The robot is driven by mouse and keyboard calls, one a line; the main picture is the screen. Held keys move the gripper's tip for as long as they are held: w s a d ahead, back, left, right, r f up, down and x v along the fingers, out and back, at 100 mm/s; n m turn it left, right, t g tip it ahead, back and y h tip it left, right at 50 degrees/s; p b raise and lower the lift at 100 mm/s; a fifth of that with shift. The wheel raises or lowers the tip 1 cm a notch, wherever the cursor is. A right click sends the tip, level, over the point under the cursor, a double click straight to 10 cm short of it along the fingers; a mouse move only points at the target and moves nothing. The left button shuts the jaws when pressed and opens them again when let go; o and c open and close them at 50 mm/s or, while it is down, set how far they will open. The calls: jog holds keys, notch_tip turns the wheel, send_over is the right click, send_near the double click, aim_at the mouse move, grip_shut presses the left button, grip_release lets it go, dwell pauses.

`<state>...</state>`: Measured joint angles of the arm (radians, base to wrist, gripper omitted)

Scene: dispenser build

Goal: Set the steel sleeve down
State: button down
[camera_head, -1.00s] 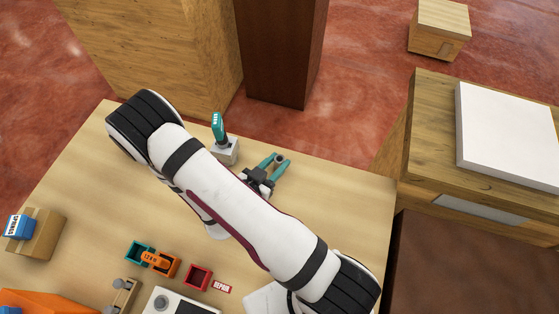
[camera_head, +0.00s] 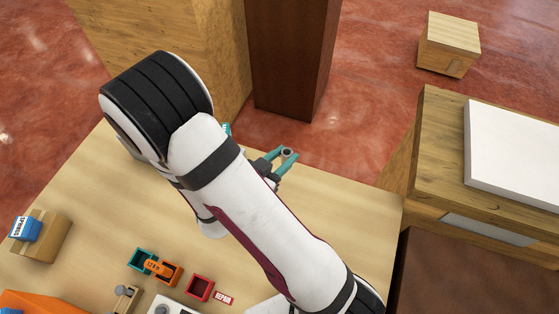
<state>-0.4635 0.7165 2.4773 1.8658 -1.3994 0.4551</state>
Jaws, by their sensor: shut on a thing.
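My gripper (camera_head: 286,154), with teal fingers, shows near the far edge of the wooden table (camera_head: 345,205). It is shut on the steel sleeve (camera_head: 287,152), a small grey ring-like piece between the fingertips. I cannot tell how high the sleeve is above the table. My white arm crosses the middle of the picture and hides much of the table.
A teal-topped item (camera_head: 226,129) is mostly hidden behind my arm. Nearer lie a teal bin (camera_head: 139,258), an orange item (camera_head: 163,269), a red bin (camera_head: 200,287) and a REPAIR label (camera_head: 223,298). A cardboard box (camera_head: 47,242) stands left. The table's right part is clear.

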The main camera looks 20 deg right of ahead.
jog(key=shift+w+r, duration=0.1)
jog(key=shift+r, duration=0.6)
jog(key=w+a+r+n+t+y, duration=0.2)
jog(key=w+a+r+n, duration=0.1)
jog(key=r, duration=0.7)
jog(key=w+a+r+n+t+y, duration=0.2)
jog(key=r+n+y, duration=0.1)
jog(key=r, duration=0.6)
jog(key=w+a+r+n+t+y, duration=0.2)
jog(key=w+a+r, duration=0.1)
jog(key=r, duration=0.7)
jog(key=s+a+f+m+h, duration=0.1)
jog(key=s+a+f+h, duration=0.1)
jog(key=a+f, duration=1.2)
jog(key=shift+m+g, duration=0.6)
jog(key=s+a+f, duration=0.4)
jog(key=a+f, duration=0.1)
jog(key=f, duration=0.1)
jog(key=s+a+f, duration=0.5)
jog(key=a+f, duration=0.1)
jog(key=f, duration=0.1)
jog(key=s+a+f, duration=0.4)
jog(key=a+f, duration=0.1)
jog(key=f, duration=0.1)
jog(key=shift+s+a+f, duration=0.2)
jog(key=shift+a, duration=0.15)
notch_tip(320, 180, down, 3)
jog(key=shift+f, duration=0.45)
jog(key=shift+f, duration=0.15)
